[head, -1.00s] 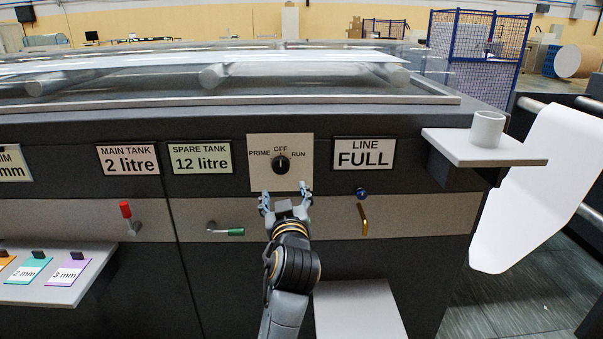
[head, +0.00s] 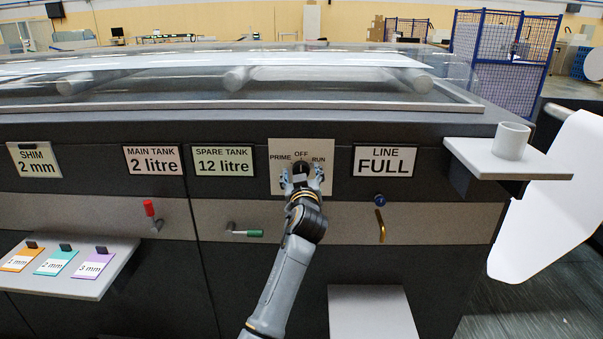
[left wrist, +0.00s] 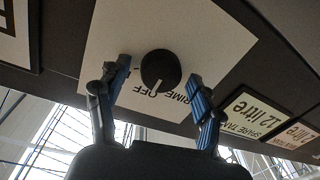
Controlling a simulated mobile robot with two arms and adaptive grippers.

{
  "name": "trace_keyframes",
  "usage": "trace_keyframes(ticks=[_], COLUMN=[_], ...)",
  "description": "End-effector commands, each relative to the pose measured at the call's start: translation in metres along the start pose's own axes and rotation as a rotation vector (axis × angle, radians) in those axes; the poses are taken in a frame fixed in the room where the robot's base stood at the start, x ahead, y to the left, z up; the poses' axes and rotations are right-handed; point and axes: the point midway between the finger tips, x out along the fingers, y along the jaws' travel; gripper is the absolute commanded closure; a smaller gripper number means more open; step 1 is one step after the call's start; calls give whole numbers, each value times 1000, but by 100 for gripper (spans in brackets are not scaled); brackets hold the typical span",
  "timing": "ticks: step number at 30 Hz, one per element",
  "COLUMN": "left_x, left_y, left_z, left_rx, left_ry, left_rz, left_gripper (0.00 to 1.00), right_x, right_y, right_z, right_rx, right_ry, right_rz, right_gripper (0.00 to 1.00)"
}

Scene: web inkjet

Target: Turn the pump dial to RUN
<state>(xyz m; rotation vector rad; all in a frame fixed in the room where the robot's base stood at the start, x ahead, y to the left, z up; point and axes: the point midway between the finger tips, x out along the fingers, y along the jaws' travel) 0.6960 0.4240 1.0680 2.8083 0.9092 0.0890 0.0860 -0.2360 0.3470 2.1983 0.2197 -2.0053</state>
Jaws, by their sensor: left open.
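The pump dial (head: 301,167) is a round black knob on a pale plate (head: 278,150) marked PRIME, OFF and RUN. In the left wrist view the dial (left wrist: 160,70) shows a white mark pointing at OFF. My left gripper (head: 302,179) is open in front of the plate. In the left wrist view its two blue-padded fingers (left wrist: 160,78) stand on either side of the dial, with a gap showing on each side. In the head view the gripper hides the dial's lower part. My right gripper is not in view.
Signs beside the plate read SPARE TANK 12 litre (head: 223,161) and LINE FULL (head: 385,161). A green-handled lever (head: 246,233), a red-handled lever (head: 150,209) and a brass handle (head: 380,225) sit lower. A shelf with a cup (head: 511,141) juts out at right.

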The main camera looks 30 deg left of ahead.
Motion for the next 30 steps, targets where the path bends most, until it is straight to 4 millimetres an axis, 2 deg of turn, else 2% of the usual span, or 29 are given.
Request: trace_keyframes(ticks=[4, 5, 12, 22, 30], left_x=[0, 0, 0, 0, 0], left_y=[0, 0, 0, 0, 1], left_z=[0, 0, 0, 0, 0], left_rx=[0, 0, 0, 36, 193], left_ry=[0, 0, 0, 2, 14], left_rz=[0, 0, 0, 1, 3], left_gripper=[33, 37, 86, 88, 88], right_x=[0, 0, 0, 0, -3], right_y=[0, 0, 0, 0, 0], right_z=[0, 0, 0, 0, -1], right_rx=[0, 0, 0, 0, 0], right_ry=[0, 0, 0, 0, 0], right_rz=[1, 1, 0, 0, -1], right_gripper=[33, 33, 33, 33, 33])
